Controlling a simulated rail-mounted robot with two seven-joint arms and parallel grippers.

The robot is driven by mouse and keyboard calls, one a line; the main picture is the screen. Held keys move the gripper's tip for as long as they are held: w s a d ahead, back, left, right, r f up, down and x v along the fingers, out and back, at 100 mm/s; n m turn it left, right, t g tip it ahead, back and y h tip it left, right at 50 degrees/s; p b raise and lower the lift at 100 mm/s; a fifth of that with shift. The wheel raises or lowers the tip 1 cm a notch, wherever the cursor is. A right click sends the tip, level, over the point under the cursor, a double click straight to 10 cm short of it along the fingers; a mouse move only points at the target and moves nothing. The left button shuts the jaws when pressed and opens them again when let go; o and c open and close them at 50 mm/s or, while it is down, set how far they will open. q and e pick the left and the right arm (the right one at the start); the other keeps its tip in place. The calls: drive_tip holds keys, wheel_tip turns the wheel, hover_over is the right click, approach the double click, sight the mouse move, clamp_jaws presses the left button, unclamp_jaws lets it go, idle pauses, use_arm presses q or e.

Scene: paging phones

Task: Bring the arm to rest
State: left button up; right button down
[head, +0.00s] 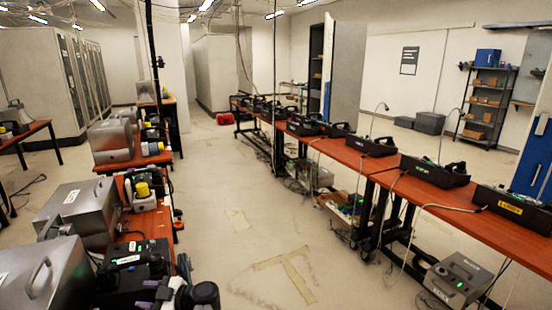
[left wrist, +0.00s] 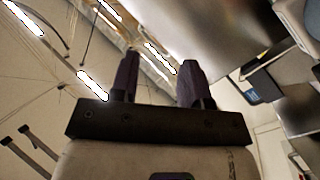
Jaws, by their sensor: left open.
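My left gripper (head: 146,294) is low in the head view, at the left of the aisle. Its two dark purple fingers point left, and the black wrist behind them is partly cut off by the bottom edge. In the left wrist view the fingers (left wrist: 158,78) stand apart with nothing between them, so the gripper is open and empty. In the head view it overlaps a black device with a green label (head: 127,259); I cannot tell whether they touch. My right gripper is not in view.
Grey metal boxes (head: 75,200) stand along the left tables. Several black phone-like devices, including a green-labelled one (head: 435,172) and a yellow-labelled one (head: 512,208), line the long right table (head: 400,195). The floor aisle (head: 220,190) between is clear, with tape marks.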

use_arm(q)
drive_tip(key=w+d+r+m+t+h, duration=0.2)
drive_tip(key=w+r+m+t+h, duration=0.55)
drive_tip(key=w+r+t, duration=0.65)
drive_tip(key=s+d+r+m+t+h+p, duration=0.2)
drive_tip(key=s+d+r+m+t+h, duration=0.15)
drive_tip(key=s+r+m+h, duration=0.6)
drive_tip(key=s+d+r+m+g+p, duration=0.1)
drive_tip(key=s+g+p, duration=0.4)
drive_tip(key=s+p, duration=0.8)
drive_tip(key=s+d+m+g+p, duration=0.3)
drive_tip(key=s+p, duration=1.1)
drive_tip(key=s, duration=0.7)
drive_tip(key=s+d+r+m+g+h+p, duration=0.1)
drive_tip(key=s+d+m+g+p, duration=0.2)
drive_tip(key=s+g+p, duration=0.4)
drive_tip(key=s+p, duration=0.7)
drive_tip(key=s, duration=0.2)
drive_tip(key=shift+s+r, duration=0.35)
drive_tip(key=shift+s, duration=0.05)
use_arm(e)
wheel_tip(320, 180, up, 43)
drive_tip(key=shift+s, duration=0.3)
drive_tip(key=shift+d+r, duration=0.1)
